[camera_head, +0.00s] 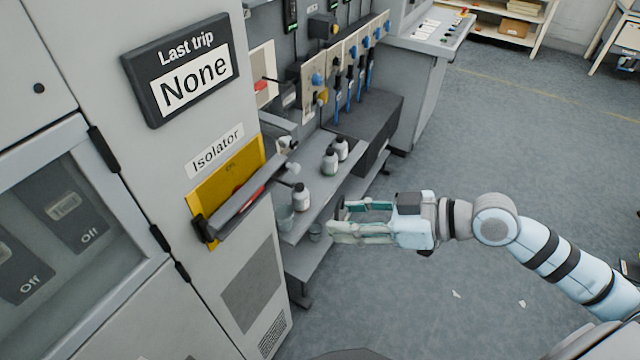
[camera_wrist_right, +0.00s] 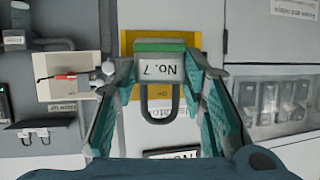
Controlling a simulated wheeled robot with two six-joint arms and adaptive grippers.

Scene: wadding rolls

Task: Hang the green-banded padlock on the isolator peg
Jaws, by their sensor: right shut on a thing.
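My right gripper (camera_head: 338,222) is shut on the green-banded padlock (camera_wrist_right: 160,65), which shows between its fingers in the right wrist view (camera_wrist_right: 155,75). The padlock has a green band, a pale label reading "No. 7" upside down, and a dark shackle (camera_wrist_right: 160,112) hanging toward the bottom of that picture. In the head view the fingers mostly hide the padlock. The isolator (camera_head: 225,183) is a yellow plate on the grey cabinet with a long grey handle, left of the gripper and clearly apart from it. I cannot surely make out the peg. My left gripper is not in view.
Grey shelves (camera_head: 325,190) with several small bottles (camera_head: 301,197) stand between the cabinet (camera_head: 110,200) and the gripper. A board with blue-handled tools (camera_head: 350,75) is behind. The floor (camera_head: 480,130) beyond the right arm is open.

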